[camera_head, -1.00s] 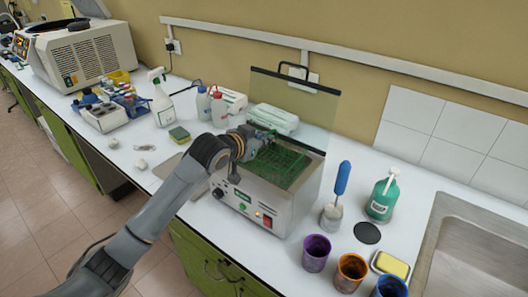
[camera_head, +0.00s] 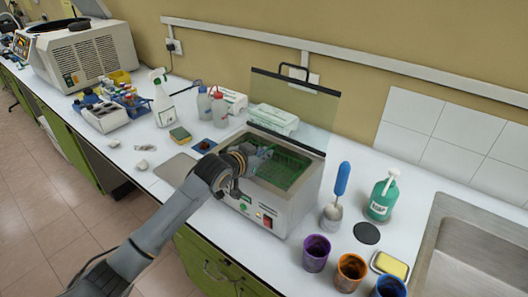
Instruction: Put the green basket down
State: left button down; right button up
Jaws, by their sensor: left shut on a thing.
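The green wire basket (camera_head: 284,166) sits low inside the metal bath (camera_head: 282,204), with its mesh below the bath's rim. My left gripper (camera_head: 266,153) is at the left side of the bath opening, shut on the basket. The fingertips are small in the picture and partly hidden by the wrist. The bath's clear lid (camera_head: 300,103) stands raised behind it. My right gripper is not in view.
A blue-handled brush (camera_head: 341,180), a green soap bottle (camera_head: 383,199) and several cups (camera_head: 316,252) stand right of the bath. White boxes (camera_head: 272,119) and wash bottles (camera_head: 220,110) stand behind it. A sink (camera_head: 470,255) is at the right.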

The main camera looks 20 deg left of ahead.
pick_arm(q)
jog(key=c, duration=1.5)
grip_release()
jog(key=shift+r, duration=0.5)
jog(key=b+v, duration=0.2)
jog(key=v, duration=1)
jog(key=shift+r, duration=0.1)
